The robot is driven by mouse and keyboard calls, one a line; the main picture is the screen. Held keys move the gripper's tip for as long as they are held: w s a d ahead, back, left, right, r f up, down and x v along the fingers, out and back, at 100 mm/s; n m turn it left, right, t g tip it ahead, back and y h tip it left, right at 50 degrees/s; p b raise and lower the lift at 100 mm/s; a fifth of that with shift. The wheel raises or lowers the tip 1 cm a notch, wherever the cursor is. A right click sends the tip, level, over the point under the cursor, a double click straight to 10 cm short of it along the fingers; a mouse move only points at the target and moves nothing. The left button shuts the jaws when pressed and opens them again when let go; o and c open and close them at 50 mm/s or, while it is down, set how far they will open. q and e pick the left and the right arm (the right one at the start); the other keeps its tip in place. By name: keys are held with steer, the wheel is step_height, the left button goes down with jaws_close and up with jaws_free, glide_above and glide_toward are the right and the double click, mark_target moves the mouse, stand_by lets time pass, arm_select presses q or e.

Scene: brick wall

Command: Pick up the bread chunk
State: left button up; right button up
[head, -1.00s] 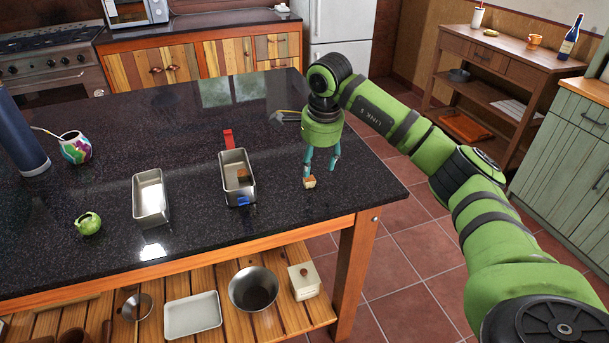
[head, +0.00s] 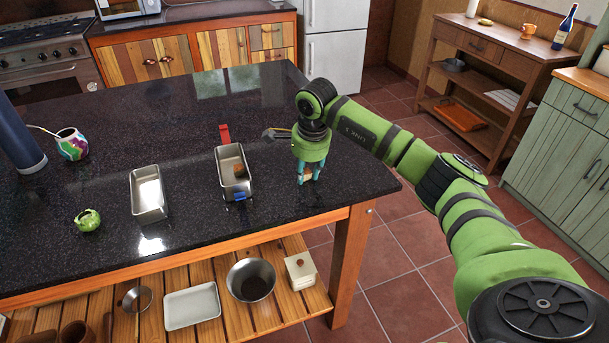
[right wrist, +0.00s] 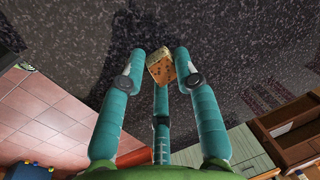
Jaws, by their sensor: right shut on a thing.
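The bread chunk (right wrist: 160,67), a small piece with a light brown crust and a speckled face, shows between the fingertips in the right wrist view. My right gripper (right wrist: 160,72) is shut on it, with teal fingers on both sides and one behind. In the head view my right gripper (head: 309,176) points down near the right edge of the dark counter, and its fingers mostly hide the bread. I cannot tell whether the bread still touches the counter. My left gripper is not in view.
A hammer-like tool (head: 276,134) lies behind the gripper.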

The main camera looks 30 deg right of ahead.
mark_target(308, 171)
steer(key=shift+r, duration=0.35)
steer(key=r+b, duration=0.2)
steer(key=r, duration=0.1)
steer(key=shift+s+d+r, duration=0.2)
steer(key=shift+s+r, duration=0.1)
steer(key=shift+s, duration=0.1)
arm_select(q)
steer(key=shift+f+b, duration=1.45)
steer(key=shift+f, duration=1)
arm_select(e)
steer(key=s+d+r, duration=0.2)
steer(key=s+r, duration=0.4)
steer(key=s, duration=0.4)
steer(key=shift+s+r, duration=0.35)
